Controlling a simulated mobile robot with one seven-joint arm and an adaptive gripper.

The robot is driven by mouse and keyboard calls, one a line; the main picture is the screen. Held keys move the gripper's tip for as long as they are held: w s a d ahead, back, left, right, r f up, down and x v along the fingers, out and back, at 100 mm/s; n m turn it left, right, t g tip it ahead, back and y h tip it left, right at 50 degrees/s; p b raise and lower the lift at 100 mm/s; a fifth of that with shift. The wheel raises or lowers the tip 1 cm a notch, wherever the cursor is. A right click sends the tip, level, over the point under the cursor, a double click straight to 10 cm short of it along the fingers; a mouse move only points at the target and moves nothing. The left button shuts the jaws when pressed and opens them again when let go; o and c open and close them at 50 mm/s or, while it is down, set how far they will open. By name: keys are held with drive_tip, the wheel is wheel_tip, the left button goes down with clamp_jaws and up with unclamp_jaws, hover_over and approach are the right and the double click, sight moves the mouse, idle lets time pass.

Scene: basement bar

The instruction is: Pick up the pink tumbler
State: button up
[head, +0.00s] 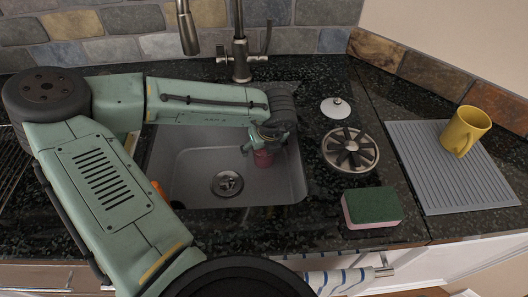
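One finger shows at the tumbler's upper left. Whether the fingers touch the tumbler or are closed on it cannot be told from this view.
A faucet (240,55) stands behind the sink. Right of it are a white lid-like item (335,108), a round metal strainer (350,150) and a green-pink sponge (371,207). Something orange (158,188) shows beside my arm.

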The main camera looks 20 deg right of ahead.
drive_tip(key=c, duration=1.4)
drive_tip(key=shift+r, duration=0.1)
drive_tip(key=shift+r, duration=0.5)
wheel_tip(320, 180, up, 2)
drive_tip(key=shift+b, duration=0.5)
drive_tip(key=s+a+b, duration=0.1)
drive_tip(key=s+a, duration=0.2)
drive_tip(key=s+a+b, duration=0.2)
drive_tip(key=s+a, duration=0.1)
drive_tip(key=s+a+r+b, duration=0.1)
drive_tip(key=s+a, duration=0.2)
drive_tip(key=shift+s+a, duration=0.1)
drive_tip(key=shift+a, duration=0.3)
drive_tip(key=b, duration=0.5)
drive_tip(key=shift+s+a+f, duration=0.1)
drive_tip(key=shift+a, duration=0.3)
drive_tip(key=b, duration=0.3)
drive_tip(key=shift+s+a+r, duration=0.2)
drive_tip(key=shift+s+a, duration=0.15)
drive_tip(key=shift+s, duration=0.05)
drive_tip(key=shift+s+a+r+b, duration=0.15)
drive_tip(key=shift+s+r+b, duration=0.2)
drive_tip(key=shift+b, duration=0.65)
